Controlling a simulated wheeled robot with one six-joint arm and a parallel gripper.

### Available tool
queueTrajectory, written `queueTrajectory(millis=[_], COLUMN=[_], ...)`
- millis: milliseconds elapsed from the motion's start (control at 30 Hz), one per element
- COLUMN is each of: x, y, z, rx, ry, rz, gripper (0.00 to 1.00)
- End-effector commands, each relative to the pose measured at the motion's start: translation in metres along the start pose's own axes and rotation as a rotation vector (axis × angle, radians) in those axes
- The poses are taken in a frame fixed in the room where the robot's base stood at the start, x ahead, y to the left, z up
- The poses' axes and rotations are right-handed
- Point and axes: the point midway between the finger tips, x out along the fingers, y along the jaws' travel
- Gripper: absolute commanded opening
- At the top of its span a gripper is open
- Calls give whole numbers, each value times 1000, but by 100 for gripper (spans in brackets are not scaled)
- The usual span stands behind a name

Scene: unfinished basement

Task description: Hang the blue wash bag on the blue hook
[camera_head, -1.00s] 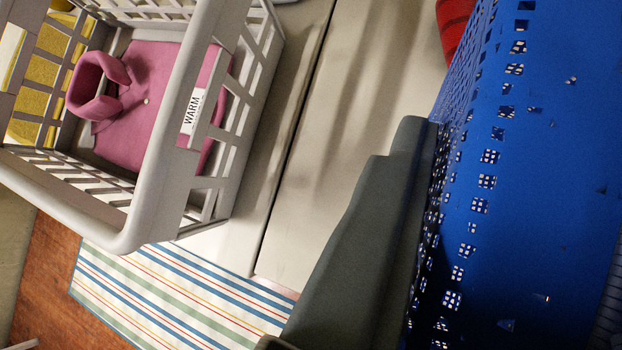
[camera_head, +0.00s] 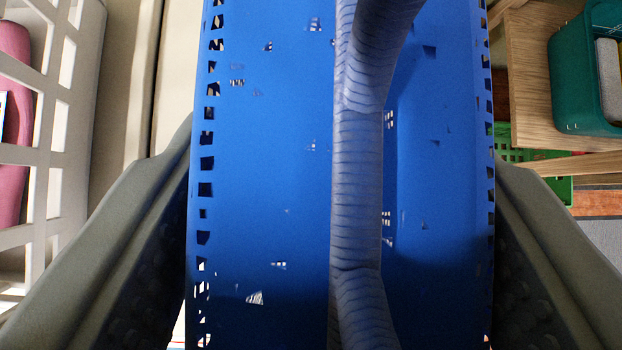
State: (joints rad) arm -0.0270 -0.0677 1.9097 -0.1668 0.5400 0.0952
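The blue wash bag (camera_head: 270,170) fills the middle of the view, close to the camera. It has rows of small holes along its edges and a thick, ribbed, grey-blue handle (camera_head: 357,180) running up the middle. My gripper (camera_head: 345,140) has one grey-green finger on each side of the bag. Both fingers lie close against its side edges with no clear gap, and it looks shut on the bag. The parts of the fingertips beyond the bag's edges are hidden. No blue hook shows in this view.
A pale slatted basket (camera_head: 75,130) with a pink garment (camera_head: 12,150) stands close at the left. At the right are a wooden surface (camera_head: 530,75), a teal bin (camera_head: 570,75) and a green crate (camera_head: 565,190) lower down. The bag blocks the view ahead.

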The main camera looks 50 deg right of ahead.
Motion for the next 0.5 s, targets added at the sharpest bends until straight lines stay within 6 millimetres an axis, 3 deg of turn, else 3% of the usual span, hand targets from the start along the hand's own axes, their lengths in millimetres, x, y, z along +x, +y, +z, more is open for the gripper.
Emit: queueTrajectory(millis=[333, 500], x=[25, 27], y=[-3, -4], z=[24, 26], rx=[-2, -1], ry=[0, 2], rz=[0, 0], gripper=[2, 2])
